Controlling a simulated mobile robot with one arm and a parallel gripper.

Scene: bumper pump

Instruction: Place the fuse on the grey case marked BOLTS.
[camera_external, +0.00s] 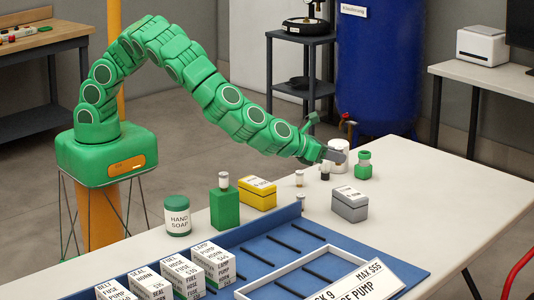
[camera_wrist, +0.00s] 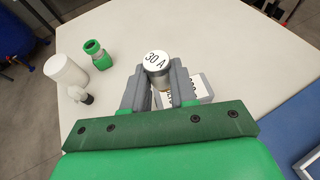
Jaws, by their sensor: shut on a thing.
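The fuse (camera_wrist: 158,66) is a small cylinder with a white top marked "30 A". In the wrist view it sits between the two grey fingers of my gripper (camera_wrist: 160,88), which is shut on it. In the external view my gripper (camera_external: 335,156) is above the table, and I cannot make out the held fuse clearly there. The grey case (camera_external: 350,208) marked BOLTS stands on the table, lower and nearer the camera than my gripper. In the wrist view a white label (camera_wrist: 199,86), likely the case's, shows partly hidden behind the fingers.
A white cylinder (camera_wrist: 66,71), a small white-and-dark piece (camera_wrist: 80,96) and a green part (camera_external: 363,166) stand near my gripper. A yellow case (camera_external: 258,194), a green block (camera_external: 225,208) and small cylinders (camera_external: 299,178) stand left of the grey case.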

